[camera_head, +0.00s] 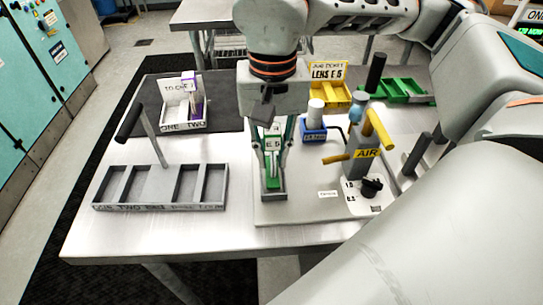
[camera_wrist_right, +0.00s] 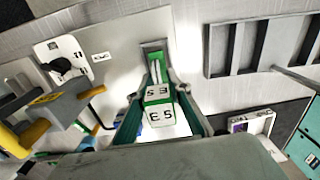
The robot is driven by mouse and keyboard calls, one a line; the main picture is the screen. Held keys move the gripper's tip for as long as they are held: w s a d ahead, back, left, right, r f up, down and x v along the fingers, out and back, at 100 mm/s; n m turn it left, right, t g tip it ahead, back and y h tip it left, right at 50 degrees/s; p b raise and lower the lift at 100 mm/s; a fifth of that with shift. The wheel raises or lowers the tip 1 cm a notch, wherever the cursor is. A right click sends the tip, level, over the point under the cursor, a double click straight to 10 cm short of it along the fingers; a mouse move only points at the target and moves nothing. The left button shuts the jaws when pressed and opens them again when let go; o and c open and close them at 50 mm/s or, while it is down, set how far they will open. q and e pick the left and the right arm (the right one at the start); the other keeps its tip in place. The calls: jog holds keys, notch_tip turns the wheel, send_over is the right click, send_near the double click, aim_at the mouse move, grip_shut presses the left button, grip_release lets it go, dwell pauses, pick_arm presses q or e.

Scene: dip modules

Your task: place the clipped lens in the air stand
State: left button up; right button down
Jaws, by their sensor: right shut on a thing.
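My right gripper (camera_head: 272,142) points down and is shut on the lens, a white block marked E 5 (camera_head: 272,146) with green parts. The lens also shows in the right wrist view (camera_wrist_right: 160,106), between the two dark green fingers. A green clip part (camera_head: 272,182) shows below the block, inside the outline of a small grey holder (camera_head: 282,197) on a grey plate. I cannot tell whether it rests in the holder or hangs just above it. A grey post labelled AIR (camera_head: 362,152) with yellow handles stands right of the gripper. My left gripper is out of view.
A grey tray with several slots (camera_head: 160,200) lies left, with a dark handle (camera_head: 130,122) behind it. A white box with a purple part (camera_head: 185,108) stands on the black mat. A blue-based white cylinder (camera_head: 315,122), yellow bin (camera_head: 328,92) and green tray (camera_head: 405,90) stand behind.

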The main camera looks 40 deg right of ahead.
aim_at(272, 130)
jog(key=shift+f, duration=0.65)
jog(key=shift+f, duration=0.1)
jog(key=c, duration=1.8)
grip_release()
jog(key=shift+c, duration=0.2)
notch_tip(272, 130, up, 12)
jog(key=shift+r+p, duration=0.15)
jog(key=shift+p, duration=0.65)
